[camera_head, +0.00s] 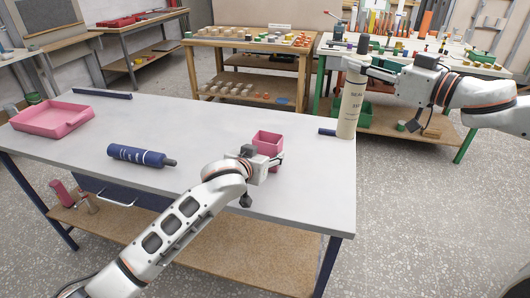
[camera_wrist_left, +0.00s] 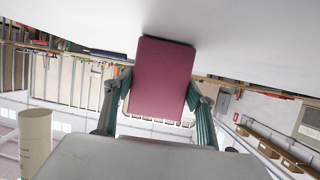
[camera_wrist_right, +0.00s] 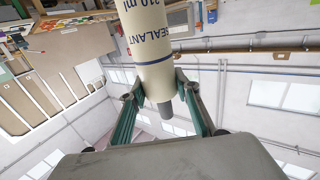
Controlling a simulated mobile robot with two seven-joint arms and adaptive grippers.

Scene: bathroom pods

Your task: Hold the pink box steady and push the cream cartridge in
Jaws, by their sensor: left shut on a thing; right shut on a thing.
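The pink box (camera_head: 267,141) is a small open-topped box standing upright on the grey table near its right side. My left gripper (camera_head: 268,162) is shut on it; in the left wrist view the pink wall (camera_wrist_left: 162,78) sits between the fingers (camera_wrist_left: 160,105). The cream cartridge (camera_head: 351,100) is a tall tube printed "SEALANT", with a dark tip at its top. My right gripper (camera_head: 357,65) is shut on its upper end and holds it upright, to the right of the box. The right wrist view shows the cartridge (camera_wrist_right: 152,45) between the fingers (camera_wrist_right: 158,90).
A dark blue cartridge (camera_head: 140,155) lies on the table left of the box. A pink tray (camera_head: 50,119) and a dark blue bar (camera_head: 102,94) are at the left. A short dark blue piece (camera_head: 327,132) lies by the right edge. The table's middle (camera_head: 215,125) is clear.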

